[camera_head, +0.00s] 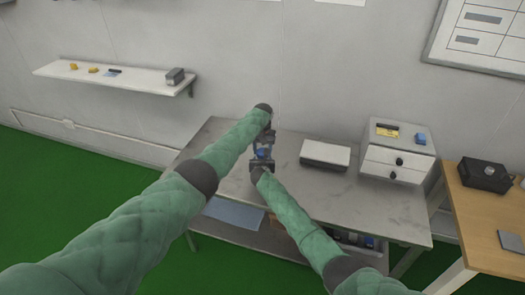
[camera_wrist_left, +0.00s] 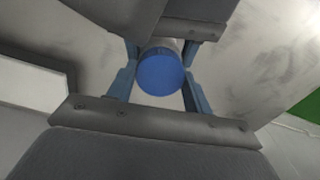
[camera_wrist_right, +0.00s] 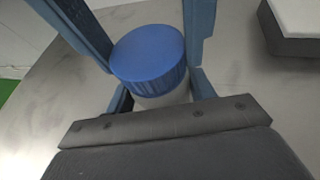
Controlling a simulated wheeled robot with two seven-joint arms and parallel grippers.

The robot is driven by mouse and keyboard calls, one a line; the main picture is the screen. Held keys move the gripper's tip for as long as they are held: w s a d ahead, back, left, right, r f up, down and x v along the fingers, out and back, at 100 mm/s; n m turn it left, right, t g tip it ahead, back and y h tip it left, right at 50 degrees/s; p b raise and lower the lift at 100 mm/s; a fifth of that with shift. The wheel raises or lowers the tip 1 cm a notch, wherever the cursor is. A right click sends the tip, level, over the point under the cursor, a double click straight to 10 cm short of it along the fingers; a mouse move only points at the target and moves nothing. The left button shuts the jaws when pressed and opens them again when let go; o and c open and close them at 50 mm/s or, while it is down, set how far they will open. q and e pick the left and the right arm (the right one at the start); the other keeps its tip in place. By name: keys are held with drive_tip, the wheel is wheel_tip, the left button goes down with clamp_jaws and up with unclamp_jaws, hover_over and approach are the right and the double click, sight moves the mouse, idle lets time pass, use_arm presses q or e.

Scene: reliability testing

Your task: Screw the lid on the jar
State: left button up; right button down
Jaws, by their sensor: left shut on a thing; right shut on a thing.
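The blue lid (camera_wrist_right: 150,55) sits on top of the whitish jar (camera_wrist_right: 165,97) in the right wrist view. I cannot tell how far the lid is turned on. The left wrist view shows the lid's round top (camera_wrist_left: 160,73) nearly face-on, with a little of the jar behind it. My left gripper (camera_head: 264,148) is shut on the lid, its blue fingers on either side. My right gripper (camera_head: 262,161) is shut on the jar below the lid. In the head view both grippers meet above the grey table and mostly hide the jar and lid.
The grey table (camera_head: 340,205) carries a white-topped box (camera_head: 325,154) and a white drawer unit (camera_head: 397,155) to the right. A wall shelf (camera_head: 120,80) hangs at the left. A wooden table (camera_head: 485,220) with a black box (camera_head: 484,175) stands at the right.

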use_arm(q)
drive_tip(key=m, duration=0.4)
drive_tip(key=o, duration=1.2)
wheel_tip(320, 180, up, 12)
drive_tip(key=shift+f, duration=0.1)
use_arm(e)
drive_tip(key=shift+c, duration=2.3)
unclamp_jaws()
drive_tip(key=shift+s, duration=0.1)
